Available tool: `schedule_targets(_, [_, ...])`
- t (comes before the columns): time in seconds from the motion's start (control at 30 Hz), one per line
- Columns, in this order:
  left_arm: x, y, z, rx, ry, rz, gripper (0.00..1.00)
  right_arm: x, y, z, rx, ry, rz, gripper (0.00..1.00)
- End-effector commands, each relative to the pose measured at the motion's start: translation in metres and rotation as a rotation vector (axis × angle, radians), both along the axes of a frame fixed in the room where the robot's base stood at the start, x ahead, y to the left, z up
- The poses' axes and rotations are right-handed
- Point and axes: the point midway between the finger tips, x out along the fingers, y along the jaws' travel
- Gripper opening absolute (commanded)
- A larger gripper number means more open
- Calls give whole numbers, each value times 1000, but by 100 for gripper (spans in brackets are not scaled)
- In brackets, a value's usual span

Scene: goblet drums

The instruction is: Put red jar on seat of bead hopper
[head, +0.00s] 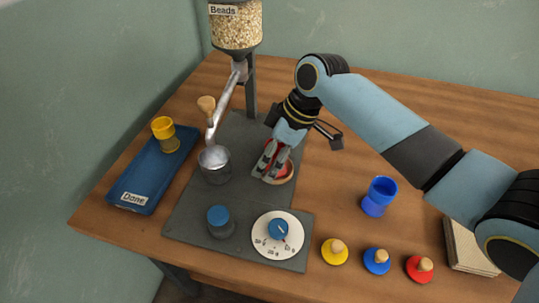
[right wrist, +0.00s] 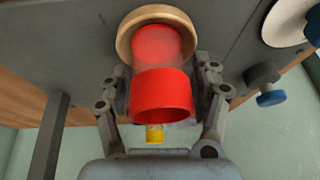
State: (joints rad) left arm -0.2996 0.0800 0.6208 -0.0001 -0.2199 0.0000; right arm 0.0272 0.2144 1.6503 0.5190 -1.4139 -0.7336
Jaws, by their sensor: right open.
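The red jar (right wrist: 160,95) is goblet-shaped, with a red cup and a see-through waist. It stands in a round wooden ring (right wrist: 124,40) on the grey base plate of the bead hopper (head: 237,25). In the head view the red jar (head: 284,164) is mostly hidden by my right gripper (head: 267,175). In the right wrist view my right gripper (right wrist: 165,110) is open, with one finger on each side of the jar. I cannot tell whether the fingers touch it. My left gripper is not in view.
A metal cup (head: 214,165) stands under the hopper's chute, left of the jar. A blue knob (head: 220,215) and a white dial (head: 264,245) are at the front. A blue tray (head: 140,180) holds a yellow jar (head: 164,128). A blue jar (head: 379,194) and yellow, blue and red lids (head: 420,270) are at right.

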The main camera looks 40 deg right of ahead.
Motion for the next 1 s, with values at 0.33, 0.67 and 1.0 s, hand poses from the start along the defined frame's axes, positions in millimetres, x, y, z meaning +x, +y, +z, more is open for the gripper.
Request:
schedule_targets(0.33, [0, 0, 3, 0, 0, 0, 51, -5, -7, 22, -3, -2, 1, 64])
schedule_targets(0.67, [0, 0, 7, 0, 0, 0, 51, -22, -29, 90, -4, -4, 2, 64])
schedule_targets(1.0, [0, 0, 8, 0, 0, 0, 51, -29, -36, 114, 0, 0, -1, 64])
